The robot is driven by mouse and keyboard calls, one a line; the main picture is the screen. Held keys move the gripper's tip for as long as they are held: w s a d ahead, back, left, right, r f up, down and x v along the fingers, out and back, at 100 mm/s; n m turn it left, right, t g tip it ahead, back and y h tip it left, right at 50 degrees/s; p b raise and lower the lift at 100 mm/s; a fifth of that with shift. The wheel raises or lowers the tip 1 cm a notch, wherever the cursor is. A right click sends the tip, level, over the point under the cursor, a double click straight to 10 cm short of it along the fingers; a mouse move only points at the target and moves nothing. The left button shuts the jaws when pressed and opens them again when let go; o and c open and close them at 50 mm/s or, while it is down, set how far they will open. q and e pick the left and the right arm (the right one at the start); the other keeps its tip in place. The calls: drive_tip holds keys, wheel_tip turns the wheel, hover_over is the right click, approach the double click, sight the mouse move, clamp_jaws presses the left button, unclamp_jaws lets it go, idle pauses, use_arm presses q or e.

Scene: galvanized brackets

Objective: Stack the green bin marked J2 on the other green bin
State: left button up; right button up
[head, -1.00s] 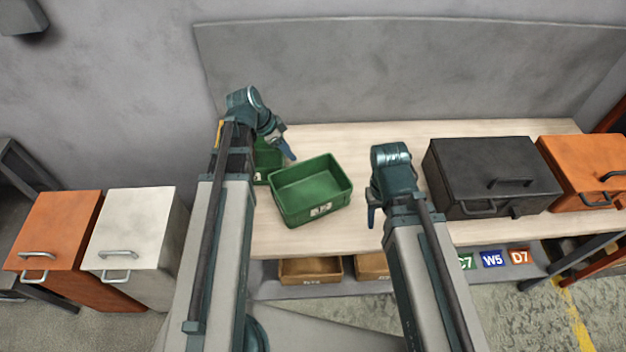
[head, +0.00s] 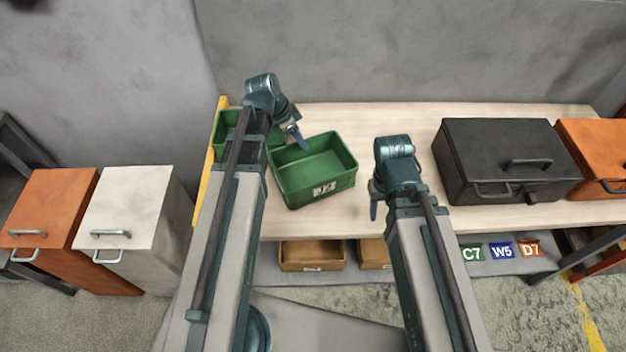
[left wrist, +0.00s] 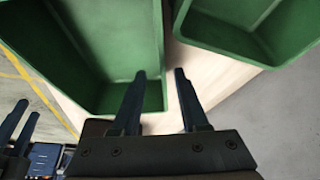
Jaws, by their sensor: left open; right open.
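The green bin marked J2 (head: 324,188) stands empty on the bench; its small front label seems to read J2. The other green bin (head: 228,145) is behind and to its left, partly hidden by my left arm. My left gripper (head: 299,138) is open at the left rear of the J2 bin. In the left wrist view my open left gripper (left wrist: 160,74) has one finger over the inside of the J2 bin (left wrist: 80,45) and one outside its wall. The other green bin (left wrist: 235,42) is at the upper right there. My right gripper (head: 374,208) is open, right of the J2 bin.
A black case (head: 470,170) and an orange case (head: 600,165) stand on the right of the bench (head: 400,122). Brown boxes (head: 311,255) are on the shelf below. White (head: 125,215) and orange (head: 48,215) cabinets stand left. Bench surface behind the J2 bin is clear.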

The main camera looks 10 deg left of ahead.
sight(312, 156)
use_arm(q)
drive_tip(key=shift+d+f, duration=0.1)
drive_tip(key=shift+f, duration=0.2)
use_arm(e)
drive_tip(key=shift+f, duration=0.3)
use_arm(q)
drive_tip(key=b+x, duration=0.5)
drive_tip(key=shift+w+f, duration=0.2)
drive_tip(key=shift+w, duration=0.05)
use_arm(e)
wheel_tip(312, 156, down, 5)
use_arm(q)
drive_tip(key=shift+r, duration=0.1)
use_arm(e)
drive_tip(key=shift+r, duration=0.1)
use_arm(q)
clamp_jaws()
idle(0.5)
